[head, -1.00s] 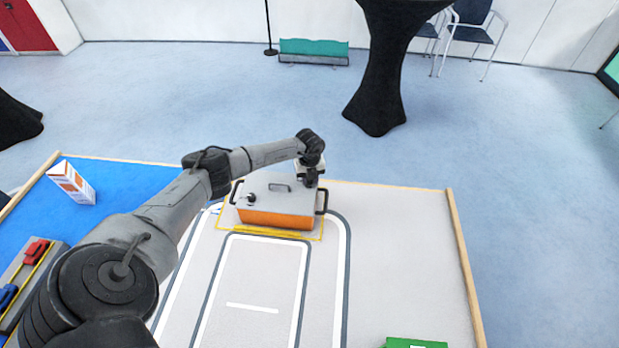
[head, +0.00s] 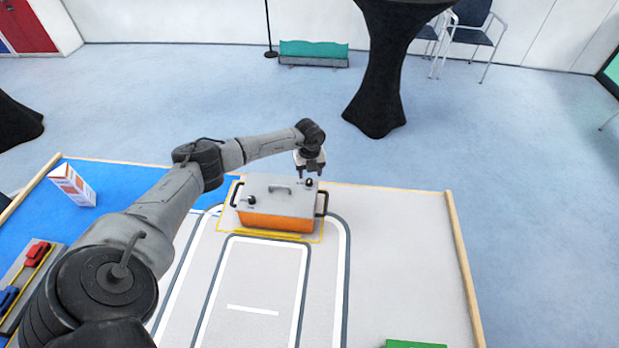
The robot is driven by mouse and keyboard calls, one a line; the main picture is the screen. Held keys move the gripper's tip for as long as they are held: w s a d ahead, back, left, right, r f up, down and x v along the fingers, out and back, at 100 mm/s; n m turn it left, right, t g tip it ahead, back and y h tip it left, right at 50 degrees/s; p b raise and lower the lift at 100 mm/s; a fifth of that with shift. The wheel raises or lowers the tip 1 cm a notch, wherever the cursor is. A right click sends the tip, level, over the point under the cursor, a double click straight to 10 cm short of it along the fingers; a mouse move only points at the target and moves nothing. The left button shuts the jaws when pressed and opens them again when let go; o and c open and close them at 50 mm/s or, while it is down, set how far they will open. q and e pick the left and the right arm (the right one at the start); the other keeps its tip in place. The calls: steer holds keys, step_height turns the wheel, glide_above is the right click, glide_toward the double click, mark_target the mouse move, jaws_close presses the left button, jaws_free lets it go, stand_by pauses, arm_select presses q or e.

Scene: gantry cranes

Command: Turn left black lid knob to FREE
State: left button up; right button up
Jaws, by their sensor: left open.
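An orange box with a grey lid (head: 280,207) stands inside a yellow outline on the table. Black side handles stick out at both ends of the box. My left gripper (head: 309,172) is open and empty, pointing down just above and behind the right knob. It is well away from the left knob. The knob markings are too small to read. My right gripper is not in view.
The table has white and grey track lines. A white and orange carton (head: 72,185) stands on the blue area at left. A tray with red and blue pieces (head: 30,280) is at lower left. A green object (head: 415,344) lies at the front edge. The table's right side is clear.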

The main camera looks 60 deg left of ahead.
mark_target(309, 181)
arm_select(q)
step_height(309, 181, up, 9)
stand_by(0.4)
stand_by(0.6)
